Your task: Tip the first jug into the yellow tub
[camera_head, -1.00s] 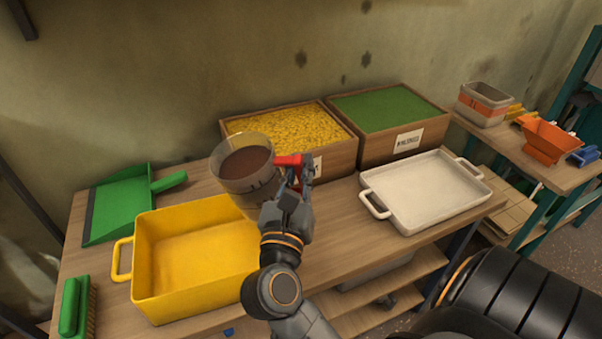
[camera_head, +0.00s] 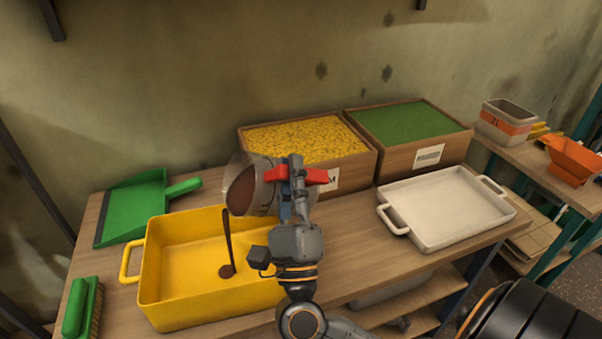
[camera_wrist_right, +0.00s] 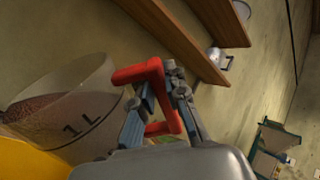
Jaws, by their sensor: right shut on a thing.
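The first jug is a clear jug (camera_head: 240,190) with a red handle and brown contents. It is tilted to the left over the yellow tub (camera_head: 160,285). A thin brown stream (camera_head: 228,240) runs from its lip into the tub and forms a small dark patch on the tub floor. My right gripper (camera_head: 296,178) is shut on the jug's red handle. In the right wrist view, the jug (camera_wrist_right: 85,110) shows a 1 L mark, and the gripper fingers (camera_wrist_right: 160,100) close around the handle. My left gripper is not in view.
A green dustpan (camera_head: 135,205) and a green brush (camera_head: 80,305) lie left of the tub. Boxes of yellow material (camera_head: 350,170) and green material (camera_head: 440,150) stand at the back. A white tray (camera_head: 440,215) sits at the right. An orange scoop (camera_head: 572,162) rests on the right table.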

